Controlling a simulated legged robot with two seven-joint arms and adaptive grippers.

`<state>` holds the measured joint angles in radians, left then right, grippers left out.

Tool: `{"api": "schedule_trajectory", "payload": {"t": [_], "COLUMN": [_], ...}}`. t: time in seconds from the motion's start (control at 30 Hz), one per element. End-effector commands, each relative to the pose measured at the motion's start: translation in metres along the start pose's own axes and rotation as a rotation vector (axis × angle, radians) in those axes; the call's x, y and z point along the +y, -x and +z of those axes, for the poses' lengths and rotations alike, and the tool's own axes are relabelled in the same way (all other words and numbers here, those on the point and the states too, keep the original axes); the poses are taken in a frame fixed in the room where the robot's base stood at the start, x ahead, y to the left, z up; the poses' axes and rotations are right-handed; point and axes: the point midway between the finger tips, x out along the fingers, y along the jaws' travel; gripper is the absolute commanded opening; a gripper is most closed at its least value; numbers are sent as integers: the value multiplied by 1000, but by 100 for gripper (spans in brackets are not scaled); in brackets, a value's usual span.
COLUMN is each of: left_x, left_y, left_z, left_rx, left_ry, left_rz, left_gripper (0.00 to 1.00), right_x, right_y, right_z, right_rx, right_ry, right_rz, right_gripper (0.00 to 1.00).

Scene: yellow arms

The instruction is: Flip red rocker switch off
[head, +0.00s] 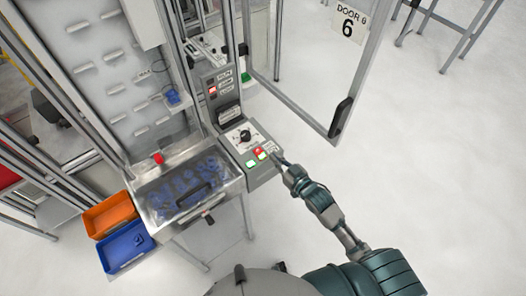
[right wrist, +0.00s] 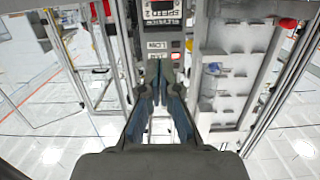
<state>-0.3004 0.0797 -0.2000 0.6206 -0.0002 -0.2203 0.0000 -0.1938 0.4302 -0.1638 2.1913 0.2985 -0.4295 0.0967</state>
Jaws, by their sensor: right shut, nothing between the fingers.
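A small red control (head: 258,150), which looks like the red rocker switch, is on the sloped top of a grey control box (head: 262,176). Whether it is on or off is too small to tell. Pale green lit pieces sit beside it, and a black rotary knob (head: 245,135) is behind it. My right gripper (head: 277,156) is shut and empty, just right of the red control; I cannot tell if it touches the box. In the right wrist view the closed fingers (right wrist: 160,66) point toward a labelled panel (right wrist: 160,45). My left gripper is not in view.
A metal tray (head: 163,222) with blue parts is left of the control box. An orange bin (head: 110,215) and a blue bin (head: 126,247) are further left. An upright panel with a red light (head: 212,90) rises behind. An open glass door (head: 305,75) stands to the right.

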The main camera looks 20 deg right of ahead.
Motion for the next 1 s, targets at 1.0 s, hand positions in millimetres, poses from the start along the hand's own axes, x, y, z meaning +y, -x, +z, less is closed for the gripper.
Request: {"api": "schedule_trajectory", "payload": {"t": [1.0], "left_x": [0], "left_y": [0], "left_z": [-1], "left_rx": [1], "left_ry": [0], "left_rz": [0], "left_gripper": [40], "right_x": [0], "right_y": [-80], "right_z": [40], "right_rx": [-2], "right_ry": [1], "right_rz": [0], "right_gripper": [0]}}
